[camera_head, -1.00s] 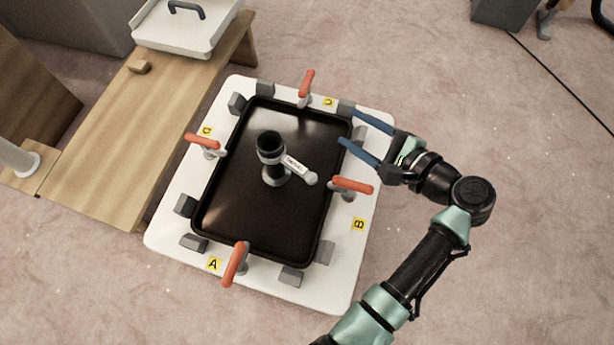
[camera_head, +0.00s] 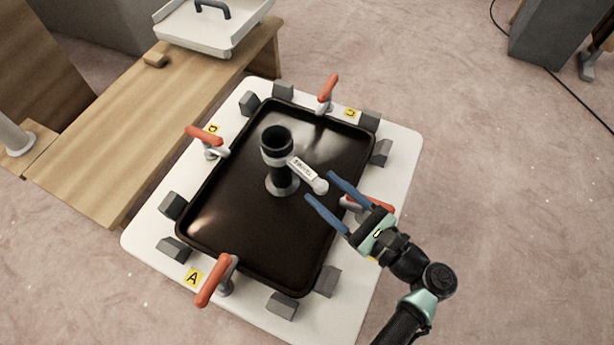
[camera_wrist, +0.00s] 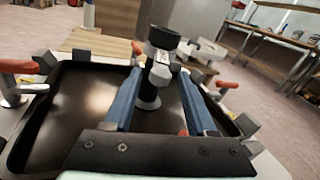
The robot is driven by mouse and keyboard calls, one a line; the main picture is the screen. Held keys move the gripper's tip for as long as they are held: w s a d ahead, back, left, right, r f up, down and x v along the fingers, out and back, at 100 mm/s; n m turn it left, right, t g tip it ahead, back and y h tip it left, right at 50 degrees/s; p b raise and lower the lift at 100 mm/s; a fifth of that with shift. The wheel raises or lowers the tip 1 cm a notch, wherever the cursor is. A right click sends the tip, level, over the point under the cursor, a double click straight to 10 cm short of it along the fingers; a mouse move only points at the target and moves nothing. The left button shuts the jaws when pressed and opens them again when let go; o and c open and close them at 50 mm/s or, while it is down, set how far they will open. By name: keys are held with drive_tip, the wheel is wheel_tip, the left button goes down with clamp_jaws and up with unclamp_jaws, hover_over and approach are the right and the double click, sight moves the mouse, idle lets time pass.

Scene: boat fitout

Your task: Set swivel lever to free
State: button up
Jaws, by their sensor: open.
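The swivel lever (camera_head: 309,177) is a short arm with a white label and a pale round knob at its end. It sticks out to the lower right from a black upright post (camera_head: 278,160) with a grey collar, standing on the dark tray (camera_head: 235,205). My gripper (camera_head: 320,186) is open and empty, its two blue fingers pointing at the knob from the lower right, close to it. Whether a finger touches the knob I cannot tell. In the wrist view the post (camera_wrist: 155,80) stands between the open fingers (camera_wrist: 158,72), farther away; the label is partly visible.
Orange-handled clamps (camera_head: 328,90) stand around the tray on a white board (camera_head: 140,238), with several grey blocks. The right clamp (camera_head: 380,204) is partly hidden behind my gripper.

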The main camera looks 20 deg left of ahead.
sight(311, 180)
drive_tip(key=b+x, duration=0.1)
drive_tip(key=x, duration=0.3)
drive_tip(key=shift+a+f+b, duration=0.2)
drive_tip(key=shift+a+b, duration=0.05)
drive_tip(key=shift+b, duration=0.1)
drive_tip(key=shift+w+a+r, duration=0.2)
drive_tip(key=shift+w+a, duration=0.15)
drive_tip(key=shift+a, duration=0.2)
clamp_jaws()
idle(0.6)
